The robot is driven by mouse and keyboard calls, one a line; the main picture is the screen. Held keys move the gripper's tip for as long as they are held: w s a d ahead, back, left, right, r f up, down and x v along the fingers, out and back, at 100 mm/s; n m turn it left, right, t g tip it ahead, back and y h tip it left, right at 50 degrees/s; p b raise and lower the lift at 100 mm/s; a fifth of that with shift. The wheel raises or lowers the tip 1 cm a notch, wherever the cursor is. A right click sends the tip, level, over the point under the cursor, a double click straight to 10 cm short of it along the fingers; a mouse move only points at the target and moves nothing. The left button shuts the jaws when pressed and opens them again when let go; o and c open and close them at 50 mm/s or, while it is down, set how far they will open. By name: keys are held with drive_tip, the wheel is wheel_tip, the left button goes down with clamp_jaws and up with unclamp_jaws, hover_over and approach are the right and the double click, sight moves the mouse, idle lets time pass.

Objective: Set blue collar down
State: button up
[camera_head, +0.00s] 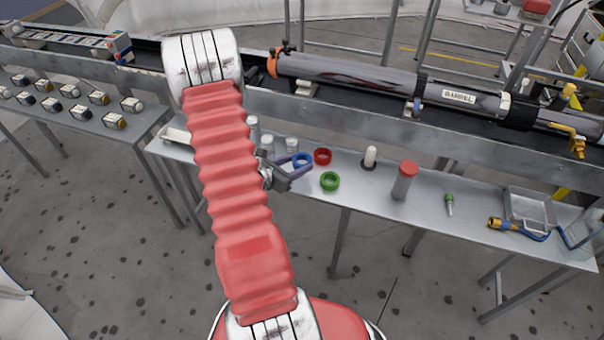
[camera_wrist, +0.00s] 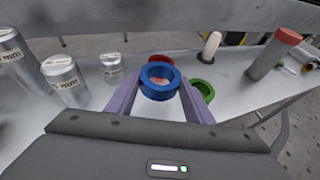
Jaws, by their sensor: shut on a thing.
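The blue collar (camera_wrist: 159,82) is a short ring held between the two purple fingers of my gripper (camera_wrist: 160,100) in the wrist view. In the head view the blue collar (camera_head: 302,160) shows at the tips of my gripper (camera_head: 296,162), over the metal bench (camera_head: 375,208). My gripper is shut on it. I cannot tell whether the collar touches the bench. A red collar (camera_head: 322,156) lies just behind it and is partly hidden by it in the wrist view. A green collar (camera_head: 329,181) lies to its right, nearer the bench's front edge.
Silver cylinders (camera_wrist: 64,80) stand left of my gripper. A white peg on a dark base (camera_head: 370,158) and a red-capped grey cylinder (camera_head: 404,180) stand to the right. Farther right are a green-handled tool (camera_head: 449,203) and a tray (camera_head: 529,208). The barrel (camera_head: 375,82) runs behind the bench.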

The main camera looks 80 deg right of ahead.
drive_tip(key=shift+f, duration=0.65)
drive_tip(key=shift+f, duration=2.1)
drive_tip(key=shift+f, duration=0.1)
drive_tip(key=o, duration=1.1)
drive_tip(key=shift+c, duration=0.2)
drive_tip(key=shift+w+a+r, duration=0.3)
drive_tip(key=shift+a, duration=0.1)
drive_tip(key=v, duration=1.1)
